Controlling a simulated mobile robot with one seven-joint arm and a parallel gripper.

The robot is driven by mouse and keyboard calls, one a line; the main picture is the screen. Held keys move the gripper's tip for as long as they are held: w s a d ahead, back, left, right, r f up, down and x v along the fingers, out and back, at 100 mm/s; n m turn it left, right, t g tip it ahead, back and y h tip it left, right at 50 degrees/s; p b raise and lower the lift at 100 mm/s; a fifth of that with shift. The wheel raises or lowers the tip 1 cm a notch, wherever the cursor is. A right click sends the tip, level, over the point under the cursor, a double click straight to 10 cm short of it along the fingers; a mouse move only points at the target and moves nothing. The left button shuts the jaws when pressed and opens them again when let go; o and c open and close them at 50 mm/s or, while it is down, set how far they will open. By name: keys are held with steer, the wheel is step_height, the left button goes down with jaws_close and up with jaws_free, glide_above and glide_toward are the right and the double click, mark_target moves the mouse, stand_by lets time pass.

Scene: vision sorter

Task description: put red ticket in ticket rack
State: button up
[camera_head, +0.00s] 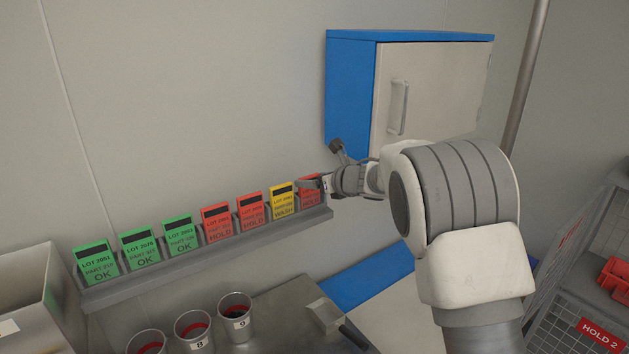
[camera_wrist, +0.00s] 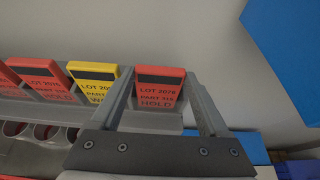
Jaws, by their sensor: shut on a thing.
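The grey ticket rack (camera_head: 205,259) runs along the wall. My gripper (camera_head: 322,184) is at the rack's right end, shut on a red ticket (camera_head: 309,192) marked HOLD. In the wrist view this red ticket (camera_wrist: 158,95) stands upright between the two fingers of my gripper (camera_wrist: 159,82), at the rack's end slot. Its lower edge meets the rack; I cannot tell how deep it sits. A yellow ticket (camera_head: 283,199) stands just to its left, then two more red tickets (camera_head: 251,212) and (camera_head: 216,223), then three green tickets (camera_head: 182,234).
A blue and white wall cabinet (camera_head: 435,95) hangs above and right of the rack. Numbered cups (camera_head: 236,318) stand on a metal surface below the rack. A metal bin (camera_head: 35,295) is at the left, and a wire basket with red items (camera_head: 615,275) is at the right.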

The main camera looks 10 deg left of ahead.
steer(key=o, duration=1)
steer(key=shift+o, duration=0.2)
steer(key=shift+r, duration=0.1)
steer(key=b+v, duration=0.2)
steer(key=v, duration=1)
steer(key=s+d+r+m+t+h, duration=0.1)
steer(key=d+r+m+t+h, duration=0.5)
steer(key=d+m, duration=0.7)
steer(key=s+d+r+m+g+h, duration=0.2)
steer(key=s+d+m+h, duration=0.2)
steer(key=s+d+m, duration=0.8)
steer(key=s+f+m+g, duration=0.3)
steer(key=s+f+m, duration=0.2)
steer(key=s+m, duration=0.5)
steer(key=s+f+m+g, duration=0.4)
steer(key=s+f+m, duration=0.2)
steer(key=s+m, duration=0.4)
steer(key=s, duration=0.3)
steer(key=shift+s+f+m, duration=0.2)
steer(key=shift+f+m, duration=0.1)
